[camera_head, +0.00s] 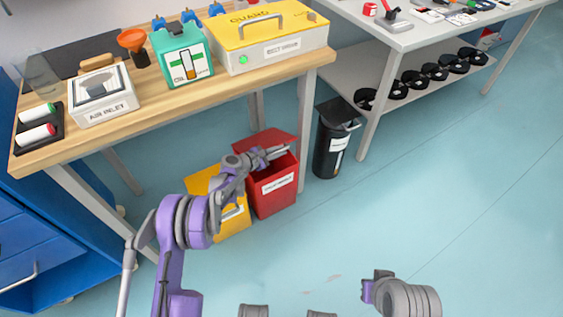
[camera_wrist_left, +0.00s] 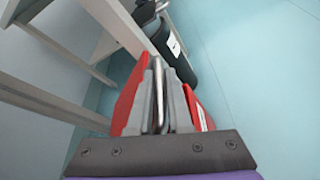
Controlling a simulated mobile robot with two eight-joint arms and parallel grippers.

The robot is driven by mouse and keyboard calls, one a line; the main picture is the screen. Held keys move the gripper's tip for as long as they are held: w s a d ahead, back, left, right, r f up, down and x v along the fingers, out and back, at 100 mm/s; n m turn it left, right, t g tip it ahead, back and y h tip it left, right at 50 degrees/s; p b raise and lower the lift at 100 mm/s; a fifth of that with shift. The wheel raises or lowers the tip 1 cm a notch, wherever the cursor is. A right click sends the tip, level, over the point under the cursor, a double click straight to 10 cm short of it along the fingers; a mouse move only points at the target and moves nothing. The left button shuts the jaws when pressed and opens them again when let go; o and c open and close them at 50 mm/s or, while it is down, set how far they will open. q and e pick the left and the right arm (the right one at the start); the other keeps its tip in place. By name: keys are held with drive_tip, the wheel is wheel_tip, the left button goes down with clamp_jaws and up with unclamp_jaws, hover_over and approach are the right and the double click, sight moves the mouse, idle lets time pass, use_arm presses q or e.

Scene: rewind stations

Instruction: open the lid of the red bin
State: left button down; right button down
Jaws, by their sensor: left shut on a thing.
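The red bin (camera_head: 272,193) with a white label stands on the floor under the wooden table. Its red lid (camera_head: 264,139) is tilted up at the back, and the dark red inside shows below it. My left gripper (camera_head: 274,153) is at the lid, above the bin's opening. My right gripper is not seen.
A yellow bin (camera_head: 235,218) stands close on the left of the red bin, partly behind my left arm. A black bin (camera_head: 331,148) stands to the right. The wooden table (camera_head: 165,108) and its legs are above and around. The floor (camera_head: 400,210) in front is clear.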

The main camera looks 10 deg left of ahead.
use_arm(q)
drive_tip(key=shift+w+a+r+n, duration=0.15)
drive_tip(key=shift+w+a+r, duration=0.15)
drive_tip(key=shift+r, duration=0.25)
drive_tip(key=shift+w+a+r+n, duration=0.15)
drive_tip(key=shift+w+r, duration=0.15)
drive_tip(key=shift+r, duration=0.25)
drive_tip(key=c, duration=0.8)
unclamp_jaws()
drive_tip(key=shift+c, duration=0.2)
drive_tip(key=p+v, duration=0.2)
drive_tip(key=v, duration=0.8)
drive_tip(key=shift+s+a+r, duration=0.2)
drive_tip(key=shift+a, duration=0.1)
